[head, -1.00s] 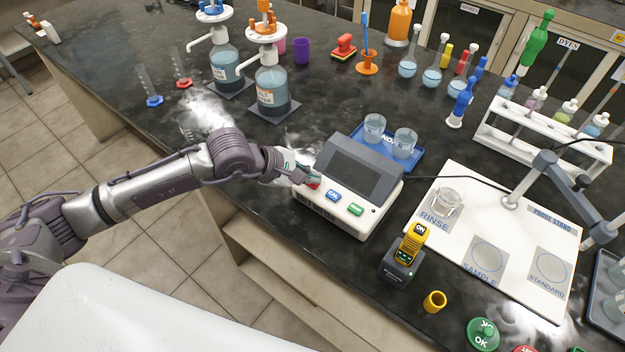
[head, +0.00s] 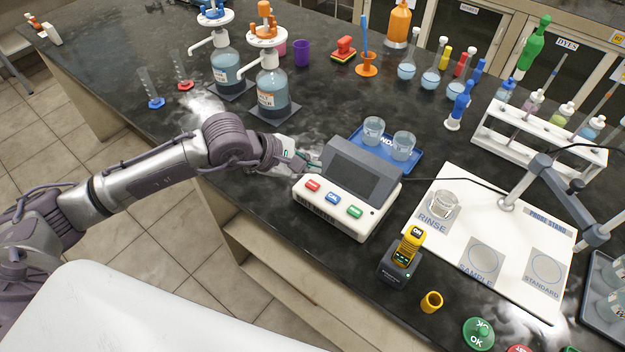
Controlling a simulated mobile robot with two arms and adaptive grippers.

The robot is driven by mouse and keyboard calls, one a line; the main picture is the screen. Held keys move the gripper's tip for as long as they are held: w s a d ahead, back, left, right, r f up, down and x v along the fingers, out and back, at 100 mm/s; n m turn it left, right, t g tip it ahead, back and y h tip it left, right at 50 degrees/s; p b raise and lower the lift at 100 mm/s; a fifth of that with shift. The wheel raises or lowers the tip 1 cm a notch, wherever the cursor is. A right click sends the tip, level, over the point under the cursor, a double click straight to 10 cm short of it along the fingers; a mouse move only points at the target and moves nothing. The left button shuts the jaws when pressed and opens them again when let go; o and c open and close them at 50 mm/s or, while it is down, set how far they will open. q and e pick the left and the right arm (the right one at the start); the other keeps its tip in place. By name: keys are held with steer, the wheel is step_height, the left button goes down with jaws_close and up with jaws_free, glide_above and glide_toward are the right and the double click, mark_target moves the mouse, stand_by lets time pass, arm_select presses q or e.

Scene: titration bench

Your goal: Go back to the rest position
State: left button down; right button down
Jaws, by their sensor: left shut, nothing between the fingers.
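My left gripper (head: 301,164) is shut and empty. It is just behind and left of the grey and white meter (head: 351,183), close to its screen's left edge; whether it touches the meter I cannot tell. The meter has a red button (head: 313,185), a blue button (head: 333,197) and a green button (head: 355,212), all uncovered. My left arm reaches in from the left over the bench edge. My right gripper is not in view.
Two large dispenser bottles (head: 272,92) stand behind my left arm, with two small cylinders (head: 152,90) to their left. A blue tray (head: 416,163) with two beakers is behind the meter. The white probe stand mat (head: 455,255) lies right, with a yellow handheld device (head: 408,247) before it.

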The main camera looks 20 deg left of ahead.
arm_select(q)
step_height(320, 180, up, 2)
steer(key=shift+r+p, duration=0.1)
steer(key=shift+p, duration=0.2)
stand_by(0.6)
